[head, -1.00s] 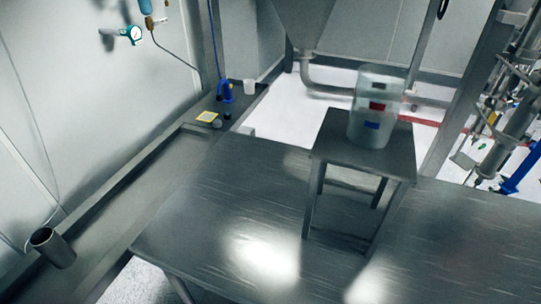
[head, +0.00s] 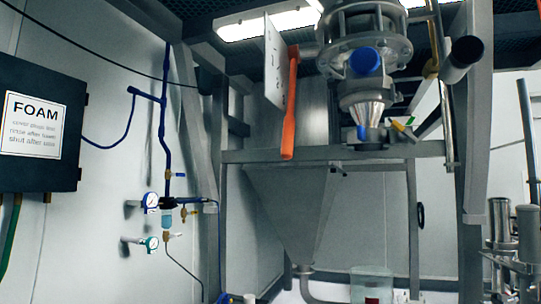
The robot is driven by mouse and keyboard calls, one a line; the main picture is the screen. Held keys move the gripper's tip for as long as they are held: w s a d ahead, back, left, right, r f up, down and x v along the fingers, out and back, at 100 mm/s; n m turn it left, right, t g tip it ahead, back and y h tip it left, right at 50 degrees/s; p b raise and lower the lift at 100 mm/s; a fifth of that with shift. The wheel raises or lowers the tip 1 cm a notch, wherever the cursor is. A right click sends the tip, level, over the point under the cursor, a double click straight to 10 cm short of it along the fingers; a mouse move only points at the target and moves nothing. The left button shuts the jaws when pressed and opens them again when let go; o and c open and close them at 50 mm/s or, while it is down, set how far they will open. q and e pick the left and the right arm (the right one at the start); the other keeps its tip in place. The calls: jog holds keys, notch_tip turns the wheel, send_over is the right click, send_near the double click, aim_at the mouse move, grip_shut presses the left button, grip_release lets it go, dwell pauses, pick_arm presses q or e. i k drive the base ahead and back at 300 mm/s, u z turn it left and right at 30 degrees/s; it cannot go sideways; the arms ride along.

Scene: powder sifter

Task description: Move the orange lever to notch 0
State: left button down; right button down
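The orange lever (head: 290,104) hangs down beside a white plate (head: 275,62) high in the middle of the head view, left of the metal sifter body (head: 365,50). The plate is seen nearly edge-on, so no notch marks can be read on it. Neither of my grippers shows in the head view, and nothing touches the lever.
A steel frame beam (head: 330,154) crosses below the lever, with a large hopper (head: 290,210) under it. A black FOAM box (head: 38,125) and gauges (head: 151,200) are on the left wall. Pipes and metal fittings (head: 515,235) stand at the right.

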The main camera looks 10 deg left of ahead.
aim_at(293, 51)
jog(key=u, duration=2.45)
jog(key=i, duration=0.8)
jog(key=z, duration=3.35)
